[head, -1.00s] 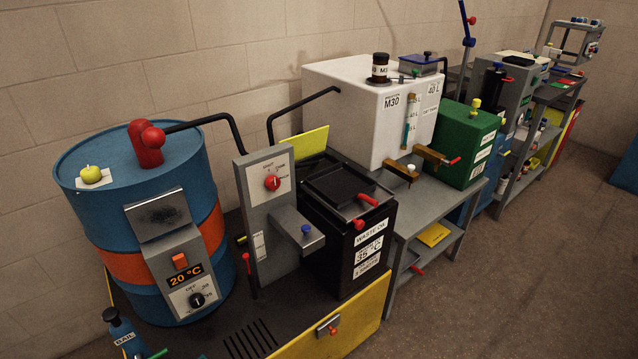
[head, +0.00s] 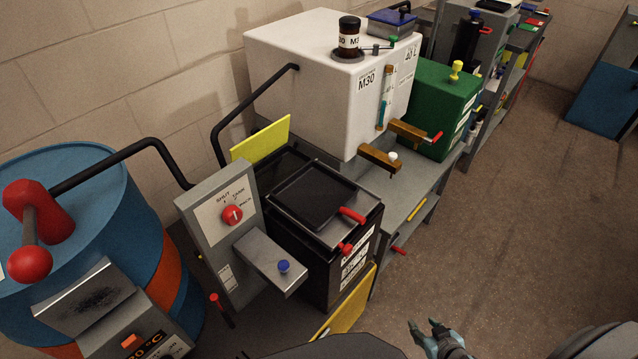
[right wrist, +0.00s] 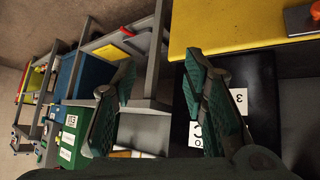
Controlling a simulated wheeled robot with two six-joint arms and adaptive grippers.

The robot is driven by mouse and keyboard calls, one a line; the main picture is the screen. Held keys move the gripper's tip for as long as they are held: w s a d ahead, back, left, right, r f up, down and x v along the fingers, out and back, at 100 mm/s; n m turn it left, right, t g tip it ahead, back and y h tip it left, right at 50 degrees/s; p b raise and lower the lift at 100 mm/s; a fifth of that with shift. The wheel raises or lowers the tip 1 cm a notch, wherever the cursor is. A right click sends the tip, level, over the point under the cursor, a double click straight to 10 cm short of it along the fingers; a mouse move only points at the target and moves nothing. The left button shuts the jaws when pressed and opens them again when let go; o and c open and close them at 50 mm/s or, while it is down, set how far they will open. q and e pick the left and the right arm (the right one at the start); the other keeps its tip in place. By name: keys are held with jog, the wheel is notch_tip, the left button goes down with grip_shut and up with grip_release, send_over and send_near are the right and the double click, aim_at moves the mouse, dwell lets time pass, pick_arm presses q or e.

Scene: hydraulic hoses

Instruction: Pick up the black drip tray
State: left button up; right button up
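The black drip tray (head: 312,196) is a shallow, dark rectangular tray with a grey rim. In the head view it lies on top of the black waste oil container (head: 302,262), left of centre. A red handle (head: 352,215) sticks out at its right front corner. My right gripper (head: 426,322) is low in the head view, to the right of and well apart from the tray. In the right wrist view its two green-padded fingers (right wrist: 160,75) are spread with nothing between them. The tray cannot be made out in that view. My left gripper is not in view.
A grey control post (head: 225,225) with a red knob stands left of the tray, beside a blue drum (head: 90,195). A yellow panel (head: 262,138) stands behind. A white M30 tank (head: 310,85) rises behind right. The floor (head: 510,210) at right is open.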

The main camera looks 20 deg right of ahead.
jog(key=w+r+n+t+y+p, duration=0.1)
jog(key=w+r+t, duration=0.1)
jog(key=w+r, duration=0.35)
jog(key=w+r+t+y+p, duration=0.1)
jog(key=w+r, duration=0.1)
jog(key=r, duration=0.6)
pick_arm(q)
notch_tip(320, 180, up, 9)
jog(key=p, duration=0.5)
pick_arm(e)
jog(key=n+y, duration=0.4)
jog(key=y, duration=0.3)
send_near(362, 217)
jog(key=b+x, duration=0.4)
jog(key=x, duration=0.8)
jog(key=shift+w+a+f, duration=0.1)
jog(key=shift+a+f, duration=0.05)
jog(key=shift+f, duration=0.05)
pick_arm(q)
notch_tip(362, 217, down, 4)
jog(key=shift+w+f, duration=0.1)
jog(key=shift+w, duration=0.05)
pick_arm(e)
jog(key=shift+r, duration=0.15)
grip_shut()
